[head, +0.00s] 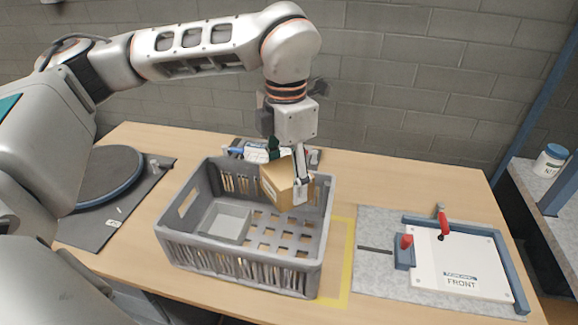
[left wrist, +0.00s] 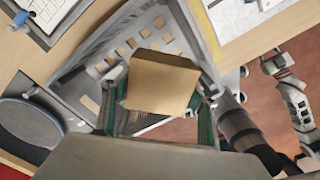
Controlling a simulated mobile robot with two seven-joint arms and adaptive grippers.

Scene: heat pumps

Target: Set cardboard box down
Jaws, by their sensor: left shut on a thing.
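A brown cardboard box (head: 280,184) is held by my left gripper (head: 301,188) at the right part of the grey plastic crate (head: 240,272), tilted. In the left wrist view the cardboard box (left wrist: 162,84) sits between the two fingers of my left gripper (left wrist: 160,115). The crate (left wrist: 203,40) shows behind the box there. I cannot tell whether the box touches the crate floor.
A small grey tray (head: 226,221) lies in the crate's left part. A yellow outline (head: 342,262) is on the table right of the crate. A white FRONT plate with red clamps (head: 460,265) lies further right. A round dark disc (head: 108,174) lies at left.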

